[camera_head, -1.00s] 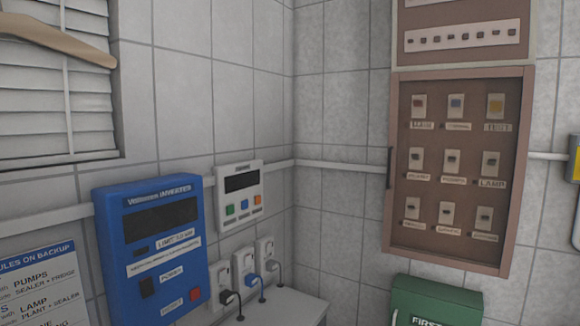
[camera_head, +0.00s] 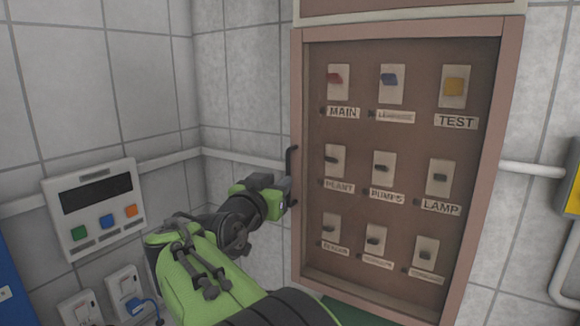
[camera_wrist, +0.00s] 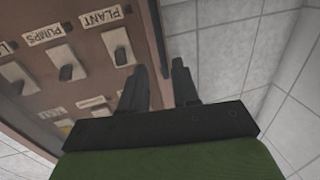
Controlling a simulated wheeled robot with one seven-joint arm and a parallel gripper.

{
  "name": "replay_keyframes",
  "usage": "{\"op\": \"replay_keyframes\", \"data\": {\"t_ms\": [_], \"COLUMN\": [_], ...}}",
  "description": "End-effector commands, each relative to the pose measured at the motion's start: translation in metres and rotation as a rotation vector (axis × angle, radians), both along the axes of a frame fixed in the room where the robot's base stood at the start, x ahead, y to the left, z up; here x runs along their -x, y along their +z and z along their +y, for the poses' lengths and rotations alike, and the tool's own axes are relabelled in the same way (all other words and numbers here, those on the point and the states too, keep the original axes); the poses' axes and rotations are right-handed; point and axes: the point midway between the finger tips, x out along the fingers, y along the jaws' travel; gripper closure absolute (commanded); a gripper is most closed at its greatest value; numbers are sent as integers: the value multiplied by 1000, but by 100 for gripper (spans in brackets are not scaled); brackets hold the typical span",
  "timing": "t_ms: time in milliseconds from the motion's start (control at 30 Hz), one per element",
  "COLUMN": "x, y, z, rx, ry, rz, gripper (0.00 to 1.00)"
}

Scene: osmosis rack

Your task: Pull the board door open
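The board (camera_head: 400,140) is a brown panel of labelled switches behind a pinkish-brown framed door (camera_head: 480,170). The door looks shut. A dark upright handle (camera_head: 291,160) is on the door's left edge. My gripper (camera_head: 285,190) is at the lower part of this handle, reaching in from the left. In the wrist view my gripper (camera_wrist: 162,85) shows two dark fingers with a gap between them, beside the door frame's edge (camera_wrist: 143,35). Whether the handle lies between the fingers or touches them is not clear.
A white box with coloured buttons (camera_head: 95,208) and sockets (camera_head: 125,290) are on the left wall. A yellow item (camera_head: 573,195) and a pipe (camera_head: 535,168) are right of the board. The tiled wall left of the door is bare apart from a rail.

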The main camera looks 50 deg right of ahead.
Motion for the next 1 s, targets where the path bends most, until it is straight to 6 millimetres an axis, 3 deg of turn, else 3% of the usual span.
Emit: {"op": "replay_keyframes", "data": {"t_ms": [200,400,700,900,1000], "x": [-14,-23,-25,-25,-25], "y": [3,2,0,-1,-1], "z": [-53,-81,-84,-84,-84], "rx": [0,-2,-1,-2,-2], "ry": [-5,0,2,2,2], "rz": [3,2,0,1,1], "gripper": [70,70,70,100,100]}}
